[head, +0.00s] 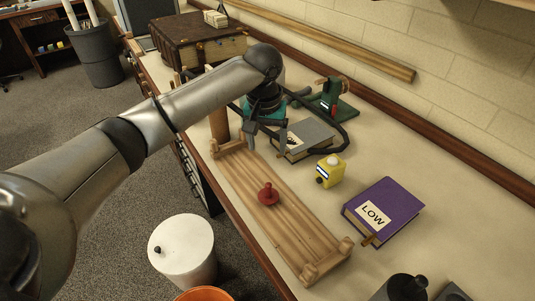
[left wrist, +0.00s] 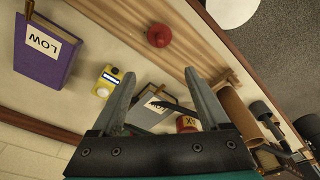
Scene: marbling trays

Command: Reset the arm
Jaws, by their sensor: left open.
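My left arm reaches in from the left in the head view. My left gripper (head: 267,150) is open, points down and holds nothing. It is above the table, near the far end of a wooden tray (head: 304,231) and a grey book (head: 312,140). In the left wrist view the open fingers (left wrist: 160,73) frame part of the grey book (left wrist: 150,112), with nothing gripped. A red knobbed piece (head: 268,194) sits on the tray; it also shows in the left wrist view (left wrist: 159,36). My right gripper is not in view.
A yellow device (head: 330,172) and a purple book (head: 383,212) marked LOW lie right of the tray. A green device (head: 333,100) with a black cable stands behind. A brown case (head: 192,45) is at the back. A white bin (head: 185,255) stands on the floor.

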